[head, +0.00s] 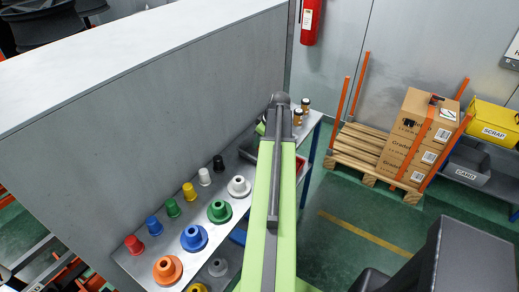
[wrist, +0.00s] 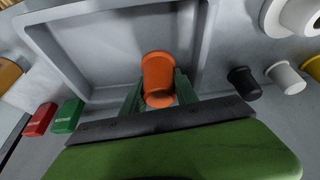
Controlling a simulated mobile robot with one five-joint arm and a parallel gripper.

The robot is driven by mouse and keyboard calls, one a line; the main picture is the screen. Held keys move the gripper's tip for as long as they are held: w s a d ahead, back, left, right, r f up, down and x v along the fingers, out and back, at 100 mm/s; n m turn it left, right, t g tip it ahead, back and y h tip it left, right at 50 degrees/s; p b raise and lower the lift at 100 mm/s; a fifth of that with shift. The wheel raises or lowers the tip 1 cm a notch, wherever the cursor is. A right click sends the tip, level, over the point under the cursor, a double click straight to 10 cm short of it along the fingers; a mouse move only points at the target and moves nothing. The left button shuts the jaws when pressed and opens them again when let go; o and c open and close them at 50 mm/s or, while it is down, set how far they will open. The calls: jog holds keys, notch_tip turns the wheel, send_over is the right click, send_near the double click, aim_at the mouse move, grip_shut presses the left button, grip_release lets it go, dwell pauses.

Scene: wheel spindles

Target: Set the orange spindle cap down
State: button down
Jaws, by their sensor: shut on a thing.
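The orange spindle cap (wrist: 158,72) is between the two green fingers of my gripper (wrist: 160,92) in the wrist view. My gripper is shut on it. The cap is over the inside of a shallow grey tray (wrist: 47,42), near its near rim. I cannot tell whether the cap touches the tray floor. In the head view my arm hides my gripper and the cap.
A row of small caps, among them a black cap (head: 218,162) and a white cap (head: 205,176), stands beside flanged spindles such as the green spindle (head: 219,211). A red box (wrist: 40,119) and a green box (wrist: 68,116) lie left of the tray.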

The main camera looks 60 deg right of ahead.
aim_at(257, 151)
notch_tip(257, 151, down, 4)
jog(key=b, duration=0.3)
jog(key=shift+r, duration=0.25)
jog(key=shift+f, duration=0.15)
jog(key=c, duration=0.9)
grip_release()
jog(key=shift+c, duration=0.2)
jog(key=p+v, duration=1.1)
jog(key=v, duration=0.1)
